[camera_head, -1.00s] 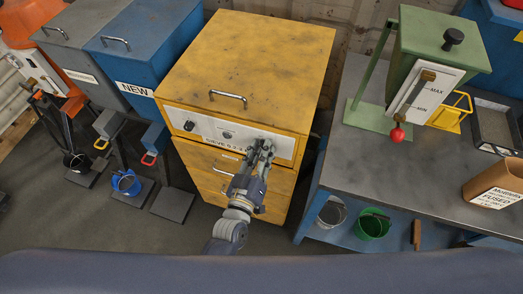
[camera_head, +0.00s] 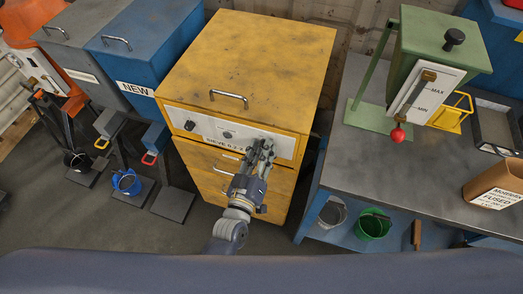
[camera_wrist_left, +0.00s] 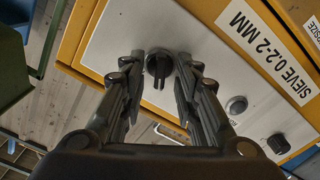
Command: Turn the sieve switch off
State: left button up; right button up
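The yellow sieve cabinet (camera_head: 245,70) has a white control panel (camera_head: 210,128) on its front, labelled "SIEVE 0.2-2 MM". In the left wrist view, a black rotary switch (camera_wrist_left: 158,67) with a pointed tip sits on the panel (camera_wrist_left: 120,35). My left gripper (camera_head: 261,146) is at the right part of the panel and hides that switch in the head view. In the left wrist view the gripper's fingers (camera_wrist_left: 160,75) are open, one on each side of the switch, with small gaps visible. My right gripper is not in view.
The panel also has a round button (camera_wrist_left: 236,105) and another black knob (camera_wrist_left: 279,144). The cabinet's top handle (camera_head: 228,98) and drawer handles stick out. A grey workbench (camera_head: 370,170) stands close on the right, with a green device (camera_head: 435,50) on it.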

pick_arm(q)
jog(key=shift+s, duration=0.1)
jog(key=v, duration=1.2)
jog(key=s+a+f+m+g+y, duration=0.1)
jog(key=s+a+f+g, duration=0.2)
jog(key=f, duration=0.7)
jog(key=s+a+f+m+g+y, duration=0.1)
jog(key=s+a+f+m+g, duration=0.15)
jog(key=f, duration=0.75)
jog(key=s+a+f+m+g, duration=0.1)
jog(key=s+a+f+g, duration=0.15)
jog(key=f, duration=0.75)
jog(key=s+a+f+g+y, duration=0.1)
jog(key=s+a+f+g, duration=0.1)
jog(key=s+a+f, duration=0.2)
jog(key=s+a+f+g+y, duration=0.1)
jog(key=s+a+f+g, duration=0.2)
jog(key=s, duration=0.6)
jog(key=s+a+f+g+y, duration=0.1)
jog(key=s+a+f+g, duration=0.2)
jog(key=s+f, duration=0.3)
jog(key=shift+s+a+f+y, duration=0.35)
jog(key=shift+s+a, duration=0.25)
jog(key=shift+a, duration=0.25)
jog(key=shift+m, duration=0.25)
